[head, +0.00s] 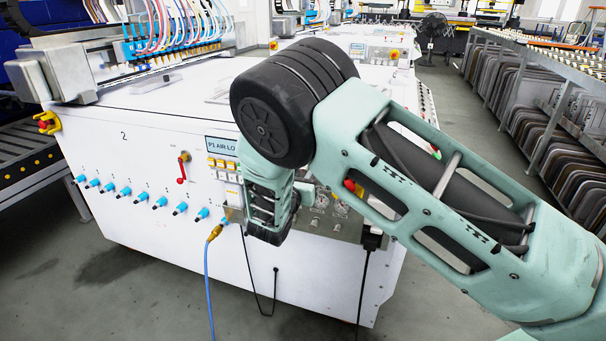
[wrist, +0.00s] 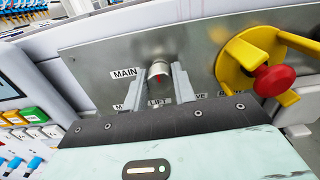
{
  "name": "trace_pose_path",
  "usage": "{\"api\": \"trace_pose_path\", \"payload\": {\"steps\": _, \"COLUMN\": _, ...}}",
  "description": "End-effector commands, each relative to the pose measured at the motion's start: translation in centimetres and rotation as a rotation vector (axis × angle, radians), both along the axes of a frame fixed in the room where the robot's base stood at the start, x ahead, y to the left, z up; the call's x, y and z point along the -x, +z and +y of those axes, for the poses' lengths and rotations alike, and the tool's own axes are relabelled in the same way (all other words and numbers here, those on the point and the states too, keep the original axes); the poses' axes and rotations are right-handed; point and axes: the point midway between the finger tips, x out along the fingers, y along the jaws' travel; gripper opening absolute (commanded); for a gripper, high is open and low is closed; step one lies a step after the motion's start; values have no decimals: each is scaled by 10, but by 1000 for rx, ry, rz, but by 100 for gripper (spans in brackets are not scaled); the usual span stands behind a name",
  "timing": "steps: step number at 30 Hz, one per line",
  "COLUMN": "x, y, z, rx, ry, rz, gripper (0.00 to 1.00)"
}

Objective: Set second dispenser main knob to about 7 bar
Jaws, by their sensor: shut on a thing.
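The main knob (wrist: 159,72) is a short silver cylinder with a red mark on its face. It stands out from a grey metal panel (wrist: 105,57), just right of a "MAIN" label (wrist: 125,72). My gripper (wrist: 160,84) is shut on the knob, one finger on each side of it. In the head view my arm reaches down to the front of the white dispenser cabinet marked 2 (head: 140,122), and my gripper and the knob are hidden behind my arm. No pressure reading can be made out in either view.
A red emergency stop button (wrist: 274,81) in a yellow guard (wrist: 238,62) sits close right of the knob. Coloured push buttons (wrist: 32,114) are to the left. A red-handled valve (head: 181,168), blue fittings (head: 160,202) and a blue hose (head: 207,275) are on the cabinet front.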

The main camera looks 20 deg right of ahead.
Motion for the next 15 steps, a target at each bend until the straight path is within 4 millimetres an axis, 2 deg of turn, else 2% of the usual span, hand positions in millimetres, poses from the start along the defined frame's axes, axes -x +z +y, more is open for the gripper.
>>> {"api": "trace_pose_path", "payload": {"steps": 8, "x": 1, "y": -2, "z": 0, "rx": -112, "ry": 0, "rz": -82, "gripper": 4}}
{"api": "trace_pose_path", "payload": {"steps": 15, "x": 1, "y": -3, "z": 0, "rx": -284, "ry": 0, "rz": -206, "gripper": 4}}
